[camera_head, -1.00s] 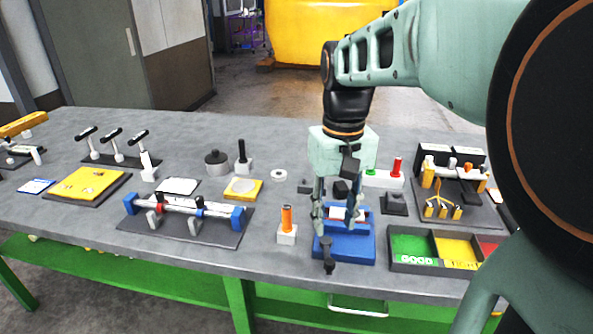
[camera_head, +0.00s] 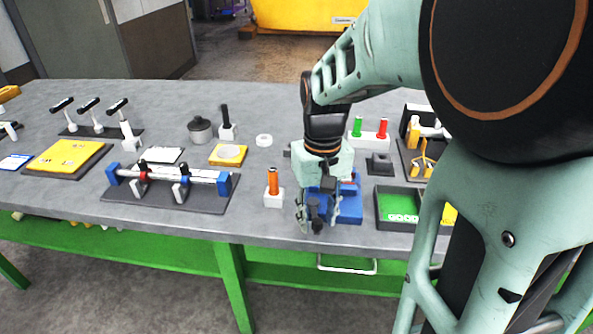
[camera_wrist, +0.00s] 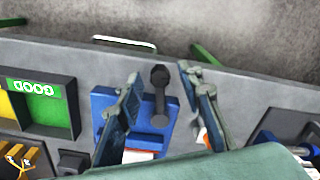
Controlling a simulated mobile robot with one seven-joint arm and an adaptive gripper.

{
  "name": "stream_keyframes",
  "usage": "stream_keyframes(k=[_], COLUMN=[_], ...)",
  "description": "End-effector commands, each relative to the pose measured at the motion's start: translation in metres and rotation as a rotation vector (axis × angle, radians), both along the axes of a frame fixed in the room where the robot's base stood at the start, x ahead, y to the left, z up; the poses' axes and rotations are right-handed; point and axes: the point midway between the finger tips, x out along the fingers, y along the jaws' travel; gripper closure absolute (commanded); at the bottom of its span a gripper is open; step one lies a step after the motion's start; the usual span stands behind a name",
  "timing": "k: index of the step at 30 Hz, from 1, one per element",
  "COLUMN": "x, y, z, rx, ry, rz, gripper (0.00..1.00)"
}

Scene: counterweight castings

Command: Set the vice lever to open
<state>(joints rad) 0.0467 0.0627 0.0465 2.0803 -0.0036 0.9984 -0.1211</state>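The blue vice (camera_head: 349,209) stands near the table's front edge, partly hidden by my gripper. It also shows in the wrist view (camera_wrist: 103,101). Its black lever (camera_wrist: 160,92) has a round knob and points toward the front edge; in the head view the lever (camera_head: 316,213) shows between my fingers. My gripper (camera_head: 318,220) is open and points down over the front of the vice. In the wrist view, one finger is on each side of the lever, with gaps visible on both sides. I cannot tell whether the fingertips are level with the knob.
An orange-handled tool in a white block (camera_head: 273,188) stands close to the left of my gripper. A dark sorting tray (camera_head: 382,222) lies right of the vice. A shaft fixture (camera_head: 170,188) lies farther left. Floor shows beyond the front edge.

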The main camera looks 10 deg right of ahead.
Motion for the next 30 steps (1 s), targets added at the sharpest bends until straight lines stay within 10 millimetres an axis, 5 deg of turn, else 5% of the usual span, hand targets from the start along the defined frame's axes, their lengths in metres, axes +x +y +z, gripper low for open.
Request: stream_keyframes(k=[2,11,30], x=[0.000,0.000,0.011], y=[0.000,0.000,-0.009], z=[0.000,0.000,0.002], rx=[0.000,0.000,0.000], ry=[0.000,0.000,0.001], rz=[0.000,0.000,0.038], gripper=[0.67,1.00,1.00])
